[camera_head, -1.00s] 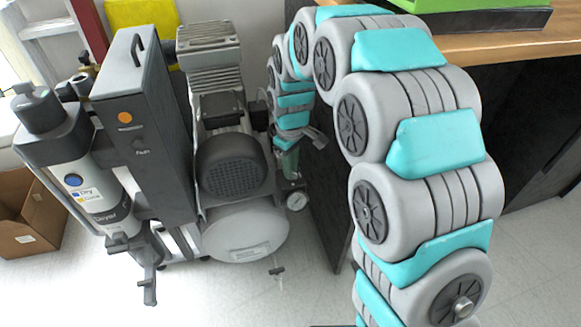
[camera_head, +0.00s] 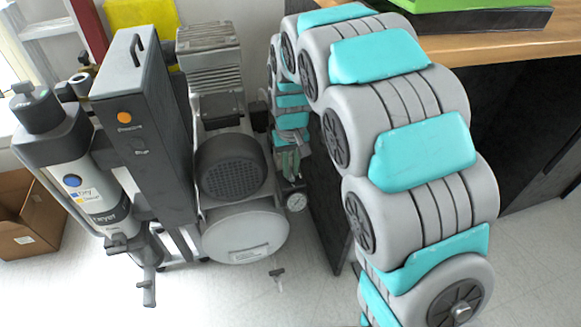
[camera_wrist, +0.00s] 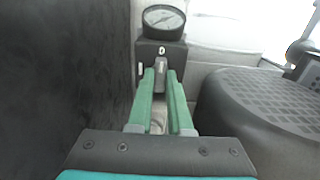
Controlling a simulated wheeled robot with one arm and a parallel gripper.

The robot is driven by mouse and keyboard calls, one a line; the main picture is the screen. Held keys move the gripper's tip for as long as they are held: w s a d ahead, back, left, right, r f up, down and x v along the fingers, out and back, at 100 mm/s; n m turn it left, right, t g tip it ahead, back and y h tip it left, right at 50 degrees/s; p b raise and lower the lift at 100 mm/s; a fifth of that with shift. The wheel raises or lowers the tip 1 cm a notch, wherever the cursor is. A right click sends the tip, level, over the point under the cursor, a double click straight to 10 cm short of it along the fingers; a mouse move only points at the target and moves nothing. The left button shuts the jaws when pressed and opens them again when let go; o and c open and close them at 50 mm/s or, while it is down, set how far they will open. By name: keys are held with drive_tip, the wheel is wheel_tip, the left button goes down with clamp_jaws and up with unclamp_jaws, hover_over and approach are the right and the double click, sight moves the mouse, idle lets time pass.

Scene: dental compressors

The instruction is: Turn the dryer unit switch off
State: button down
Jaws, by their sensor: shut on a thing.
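The switch (camera_wrist: 161,66) is a small grey lever on a dark box (camera_wrist: 176,50) marked "0", just below a round gauge, in the wrist view. My gripper (camera_wrist: 162,78) has green fingers on both sides of the lever and is shut on it. In the head view my gripper (camera_head: 290,162) is down beside the compressor's right side, just above the gauge (camera_head: 297,201); the switch itself cannot be made out there. The dryer unit (camera_head: 95,190), a light cylinder with a dark cap and a blue dot, stands at the left.
A tall dark box (camera_head: 150,130) with an orange button stands beside the dryer unit. The compressor motor (camera_head: 231,168) and pale tank (camera_head: 245,236) are close left of my gripper. A dark cabinet side (camera_wrist: 65,80) is close on the other side. A wooden counter (camera_head: 490,45) is at upper right.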

sight(290, 171)
idle(0.4)
drive_tip(key=c, duration=0.8)
unclamp_jaws()
drive_tip(key=shift+c, duration=0.2)
drive_tip(key=shift+r, duration=0.1)
wheel_tip(290, 171, up, 6)
drive_tip(key=shift+w+r, duration=0.1)
drive_tip(key=shift+r, duration=0.7)
